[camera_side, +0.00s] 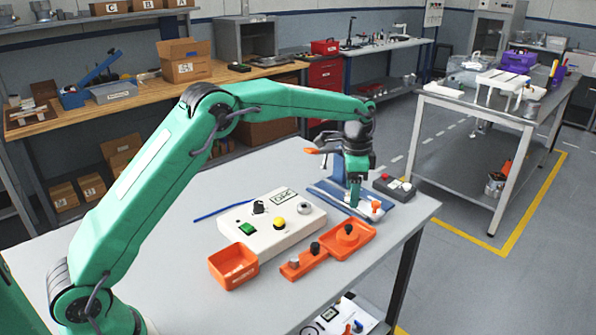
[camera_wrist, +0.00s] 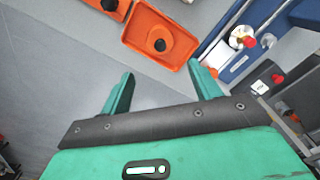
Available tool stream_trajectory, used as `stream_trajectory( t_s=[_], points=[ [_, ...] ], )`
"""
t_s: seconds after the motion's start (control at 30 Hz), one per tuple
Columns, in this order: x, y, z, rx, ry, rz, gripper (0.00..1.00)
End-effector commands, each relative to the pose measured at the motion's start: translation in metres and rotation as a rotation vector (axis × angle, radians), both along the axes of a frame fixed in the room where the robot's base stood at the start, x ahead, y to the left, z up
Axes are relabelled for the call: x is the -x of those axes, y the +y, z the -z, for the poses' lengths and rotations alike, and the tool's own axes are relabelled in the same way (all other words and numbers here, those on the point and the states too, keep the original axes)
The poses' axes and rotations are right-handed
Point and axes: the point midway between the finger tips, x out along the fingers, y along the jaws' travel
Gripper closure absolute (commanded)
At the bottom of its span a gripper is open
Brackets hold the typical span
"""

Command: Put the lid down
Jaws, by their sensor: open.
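My gripper (camera_side: 355,200) hangs over the right part of the grey table, above or beside the blue fixture. In the wrist view my gripper (camera_wrist: 163,83) is open, with nothing between its fingers. An orange plate with a black knob (camera_side: 338,245), which looks like the lid, lies on the table in front of my gripper. In the wrist view this plate (camera_wrist: 183,50) is just beyond the fingertips, apart from them. An open orange box (camera_side: 232,268) stands to the left. I cannot tell for certain which piece is the lid.
A white control box (camera_side: 285,235) with green and yellow buttons lies mid-table. The blue fixture (camera_side: 394,214) and a dark button box (camera_side: 405,190) are at the right. A blue rod (camera_side: 222,211) lies at the left; the table's left is clear.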

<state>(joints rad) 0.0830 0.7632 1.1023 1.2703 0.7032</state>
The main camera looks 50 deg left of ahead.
Motion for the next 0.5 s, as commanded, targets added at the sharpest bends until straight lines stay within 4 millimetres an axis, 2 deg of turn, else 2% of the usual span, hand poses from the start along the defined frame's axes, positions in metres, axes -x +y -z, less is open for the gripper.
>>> stream_trajectory(
  t_s=[0.27,0.5],
  points=[
    [0.004,0.001,-0.007,0.001,-0.008,-0.011,0.37],
    [0.025,0.007,-0.039,0.005,-0.047,-0.072,0.37]
  ],
)
